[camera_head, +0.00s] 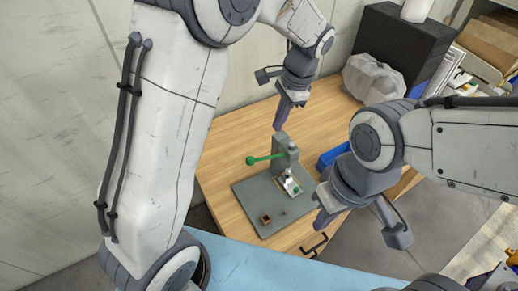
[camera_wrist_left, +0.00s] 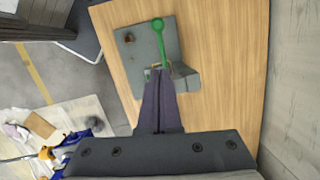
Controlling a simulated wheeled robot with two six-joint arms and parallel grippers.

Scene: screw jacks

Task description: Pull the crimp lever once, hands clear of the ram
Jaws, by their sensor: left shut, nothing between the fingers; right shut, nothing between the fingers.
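The crimp press (camera_head: 285,152) is a grey upright on a grey base plate (camera_head: 246,196) on the wooden table. Its green lever (camera_head: 265,158) sticks out to the left and ends in a round knob (camera_head: 250,160). The lever also shows in the left wrist view (camera_wrist_left: 161,42). A small whitish part (camera_head: 288,182) sits at the foot of the press; I cannot tell which part is the ram. My left gripper (camera_head: 277,128) is shut and empty above the press, its fingers partly covering it in the left wrist view (camera_wrist_left: 160,72). My right gripper (camera_head: 319,224) is shut and empty beside the plate's right edge.
A small brown block (camera_head: 266,219) is on the plate's front part. A blue bin (camera_head: 332,155) stands right of the press. A crumpled grey bag (camera_head: 372,78) and a black box (camera_head: 398,48) are at the back. Bare wood (camera_head: 222,160) lies left of the press.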

